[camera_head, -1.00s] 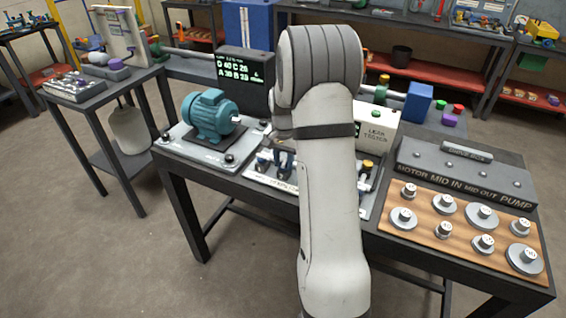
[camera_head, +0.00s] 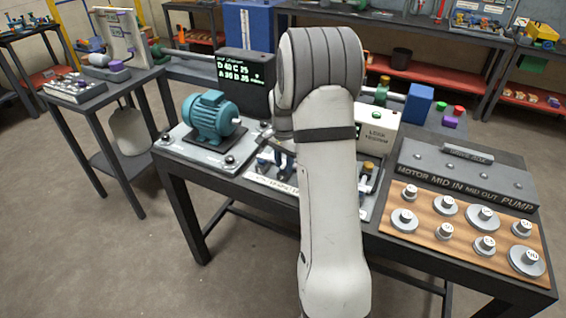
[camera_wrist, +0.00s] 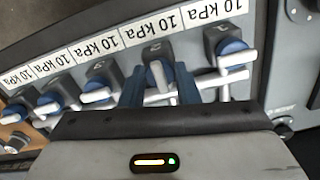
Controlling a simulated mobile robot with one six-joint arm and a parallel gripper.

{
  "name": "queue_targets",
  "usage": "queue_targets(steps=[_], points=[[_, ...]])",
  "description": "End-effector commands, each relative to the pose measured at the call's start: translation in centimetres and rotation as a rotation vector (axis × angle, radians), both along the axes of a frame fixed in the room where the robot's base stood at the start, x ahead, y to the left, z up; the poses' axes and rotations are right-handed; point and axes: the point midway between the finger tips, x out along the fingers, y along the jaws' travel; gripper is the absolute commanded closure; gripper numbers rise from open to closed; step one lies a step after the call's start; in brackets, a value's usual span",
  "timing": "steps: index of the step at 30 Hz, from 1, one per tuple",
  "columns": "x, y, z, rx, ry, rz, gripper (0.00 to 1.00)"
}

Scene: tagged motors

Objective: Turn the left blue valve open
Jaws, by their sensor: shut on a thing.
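In the wrist view a row of several blue valves with white lever handles stands on grey blocks. My gripper (camera_wrist: 160,88) has its two blue fingers on either side of the white handle of one valve (camera_wrist: 157,72), second from the right in that view. The fingers are closed on this handle. A neighbouring blue valve (camera_wrist: 232,52) is at the right, and another (camera_wrist: 100,88) is to the left. In the head view my arm hides most of the valve panel (camera_head: 262,182) and the gripper. I cannot tell which valve is the left one.
Labels reading 10 kPa (camera_wrist: 140,32) run along the row. A teal motor (camera_head: 211,117) and a dark display (camera_head: 245,80) with green readouts stand left of my arm. A leak tester box (camera_head: 378,136) and a wooden board of knobs (camera_head: 465,228) are to the right.

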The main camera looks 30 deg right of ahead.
Motion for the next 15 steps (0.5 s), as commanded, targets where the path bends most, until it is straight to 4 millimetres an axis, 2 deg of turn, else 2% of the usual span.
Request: queue_targets(steps=[1, 9, 15], points=[[-0.08, -0.12, -0.02, -0.001, 0.002, -0.002, 0.7], [-0.04, -0.06, -0.01, 0.0, 0.001, -0.001, 0.5], [-0.02, -0.04, 0.04, 0.0, 0.0, 0.0, 0.5]])
